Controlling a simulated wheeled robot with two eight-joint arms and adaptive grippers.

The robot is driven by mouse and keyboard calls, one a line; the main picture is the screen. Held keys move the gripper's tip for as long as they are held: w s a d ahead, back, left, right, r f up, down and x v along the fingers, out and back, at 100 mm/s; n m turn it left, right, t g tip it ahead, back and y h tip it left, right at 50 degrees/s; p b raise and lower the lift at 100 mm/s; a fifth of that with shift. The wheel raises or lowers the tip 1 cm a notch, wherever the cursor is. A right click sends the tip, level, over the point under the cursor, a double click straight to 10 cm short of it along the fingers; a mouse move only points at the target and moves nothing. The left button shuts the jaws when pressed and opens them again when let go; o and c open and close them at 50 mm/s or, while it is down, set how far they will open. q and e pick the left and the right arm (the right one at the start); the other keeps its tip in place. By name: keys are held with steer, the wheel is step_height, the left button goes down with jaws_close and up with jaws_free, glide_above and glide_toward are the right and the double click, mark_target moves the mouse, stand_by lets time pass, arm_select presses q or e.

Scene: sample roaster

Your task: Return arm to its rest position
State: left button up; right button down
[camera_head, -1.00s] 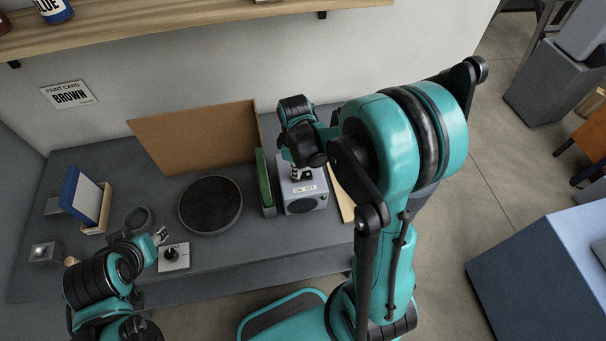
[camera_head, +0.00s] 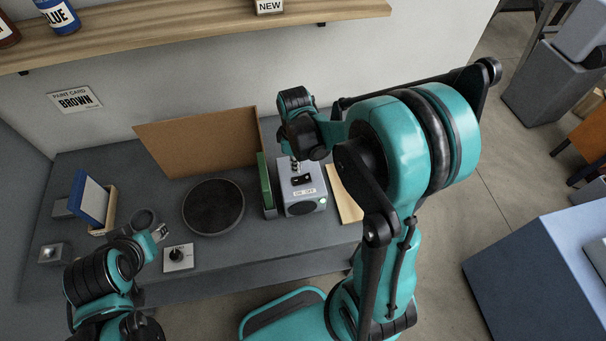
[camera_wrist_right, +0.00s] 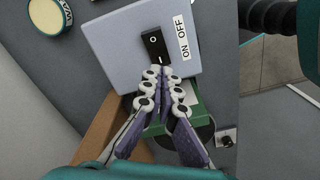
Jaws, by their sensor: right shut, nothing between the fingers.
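My right gripper (camera_head: 296,168) is shut and empty, just above a grey box (camera_head: 302,205) with a black rocker switch (camera_head: 302,180) and an ON OFF label. In the right wrist view my fingertips (camera_wrist_right: 164,74) are together near the lower end of the rocker switch (camera_wrist_right: 155,46); whether they touch it I cannot tell. My right arm reaches over the bench from the right, bent at a high elbow. My left gripper (camera_head: 161,233) is low at the left, near a small knob plate (camera_head: 178,257); its jaw opening is unclear.
A round dark plate (camera_head: 213,206), a brown board (camera_head: 200,142) and a green panel (camera_head: 265,180) stand left of the box. A wooden shelf (camera_head: 200,34) overhangs the back. A blue-framed card (camera_head: 92,199) is at the left. Blue-grey furniture (camera_head: 530,270) stands at the right.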

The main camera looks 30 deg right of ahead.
steer(key=shift+r+p, duration=0.3)
steer(key=shift+r, duration=0.45)
steer(key=shift+s+a+b, duration=0.1)
steer(key=shift+b, duration=0.3)
steer(key=s+a+f+m+t+b, duration=0.1)
steer(key=s+a+m+t+b, duration=0.1)
steer(key=b, duration=0.5)
steer(key=s+a+f+m+t+b, duration=0.1)
steer(key=s+f+m+t+b, duration=0.1)
steer(key=s+m+t+b, duration=0.3)
steer(key=s+m+b, duration=0.2)
steer(key=b, duration=0.1)
steer(key=shift+s+a+f, duration=0.25)
steer(key=shift+a+f, duration=0.05)
steer(key=shift+a, duration=0.1)
